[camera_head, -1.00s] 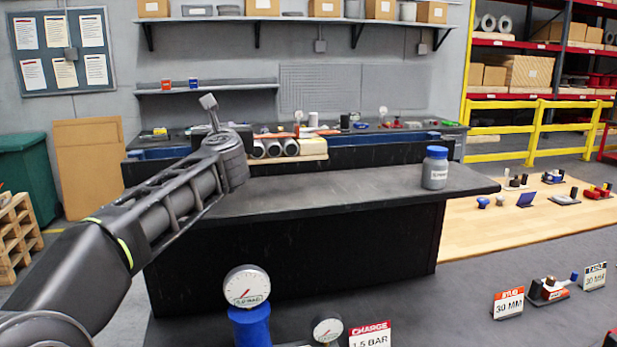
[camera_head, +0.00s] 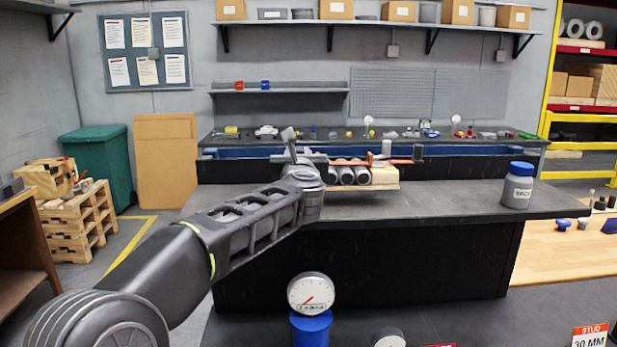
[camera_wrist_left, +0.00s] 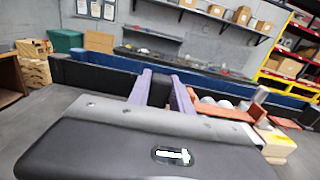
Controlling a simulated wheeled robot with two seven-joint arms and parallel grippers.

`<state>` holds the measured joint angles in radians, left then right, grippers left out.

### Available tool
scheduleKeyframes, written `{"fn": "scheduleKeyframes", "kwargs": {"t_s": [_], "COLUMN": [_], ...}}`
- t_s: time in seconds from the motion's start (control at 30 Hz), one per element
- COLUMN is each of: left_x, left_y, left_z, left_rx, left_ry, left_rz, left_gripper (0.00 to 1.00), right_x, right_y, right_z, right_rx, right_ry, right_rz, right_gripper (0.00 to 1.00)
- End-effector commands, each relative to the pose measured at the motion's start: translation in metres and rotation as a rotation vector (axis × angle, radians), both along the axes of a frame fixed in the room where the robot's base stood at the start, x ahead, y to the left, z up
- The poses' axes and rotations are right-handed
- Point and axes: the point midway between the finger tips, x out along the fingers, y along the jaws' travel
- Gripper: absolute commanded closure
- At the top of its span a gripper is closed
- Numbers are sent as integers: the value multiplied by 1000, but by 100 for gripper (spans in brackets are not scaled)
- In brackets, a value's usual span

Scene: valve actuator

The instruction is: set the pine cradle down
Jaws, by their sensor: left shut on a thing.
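The pine cradle (camera_head: 385,176) is a pale wooden block carrying grey cylinders (camera_head: 346,175) and orange-brown bars. It is at the far side of the dark bench, just right of my left gripper (camera_head: 312,158). In the left wrist view, the pale block (camera_wrist_left: 278,146) and an orange bar (camera_wrist_left: 222,127) lie right of the two fingers (camera_wrist_left: 166,92). My left gripper is shut on the cradle, though the grip point is mostly hidden. I cannot tell whether the cradle touches the bench top (camera_head: 445,196). My right gripper is not in view.
A blue-capped grey jar (camera_head: 517,186) stands at the bench's right end. The bench top between cradle and jar is clear. A pressure gauge on a blue base (camera_head: 311,296) stands on the nearer surface. A back counter (camera_head: 470,140) holds small parts.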

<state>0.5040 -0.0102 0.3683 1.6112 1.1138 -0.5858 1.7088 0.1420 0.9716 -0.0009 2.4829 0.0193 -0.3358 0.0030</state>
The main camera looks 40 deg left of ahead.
Motion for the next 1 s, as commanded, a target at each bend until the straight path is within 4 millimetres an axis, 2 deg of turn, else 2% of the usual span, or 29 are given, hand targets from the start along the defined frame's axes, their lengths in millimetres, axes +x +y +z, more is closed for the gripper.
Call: {"fn": "scheduleKeyframes", "kwargs": {"t_s": [0.4,0.7,1.0], "left_x": [0,0,0], "left_y": [0,0,0], "left_z": [-7,-41,-43], "left_rx": [0,0,0], "left_ry": [-5,-4,-6], "left_rz": [2,1,1], "left_gripper": [100,100,100], "right_x": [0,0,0], "right_y": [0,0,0], "right_z": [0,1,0], "right_rx": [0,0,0], "right_ry": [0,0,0], "right_rz": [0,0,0], "right_gripper": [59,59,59]}}
